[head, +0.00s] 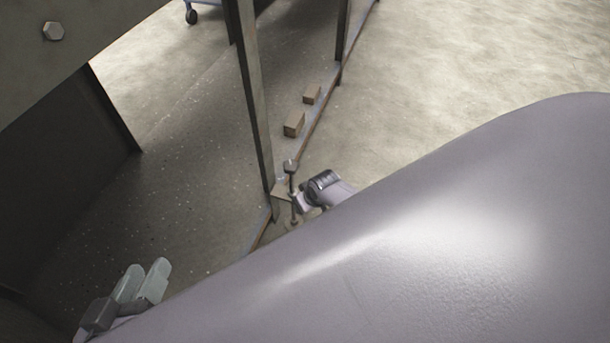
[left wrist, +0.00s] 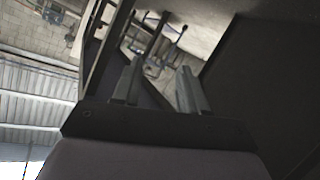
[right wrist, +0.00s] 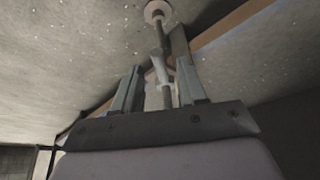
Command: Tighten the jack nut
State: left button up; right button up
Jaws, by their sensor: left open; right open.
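The jack is a thin upright screw post (head: 291,183) at the foot of a metal upright, with a wider head at its top. In the right wrist view a round plate (right wrist: 157,11) caps it, and the nut (right wrist: 160,66) appears as a lighter, thicker part on the rod. My right gripper (head: 301,198) is beside the post. Its open fingers (right wrist: 158,88) appear on either side of the rod; contact cannot be told. My left gripper (head: 150,279) is open and empty, low at the left of the head view, away from the jack. Its fingers also show in the left wrist view (left wrist: 160,78).
Two small wooden blocks (head: 293,125) (head: 312,95) lie along the rusty floor rail beyond the jack. Metal uprights (head: 254,100) rise from that rail. A large panel with a bolt (head: 53,31) fills the upper left. My large arm link covers the lower right. Open floor (head: 460,50) lies beyond.

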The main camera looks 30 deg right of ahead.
pick_arm(q)
jog(key=shift+s+a+r+m+y+p, duration=0.1)
jog(key=shift+a+r+y+p, duration=0.15)
jog(key=shift+a+p, duration=0.3)
jog(key=shift+s+a+r+m+y+p, duration=0.15)
jog(key=shift+a+y+p, duration=0.25)
jog(key=shift+p, duration=0.2)
jog(key=shift+s+a+r+m+y+p, duration=0.1)
jog(key=shift+a+r+y+p, duration=0.15)
jog(key=shift+a+p, duration=0.3)
pick_arm(e)
jog(key=shift+v, duration=2.65)
pick_arm(q)
jog(key=shift+d+f, duration=0.1)
jog(key=shift+d, duration=0.05)
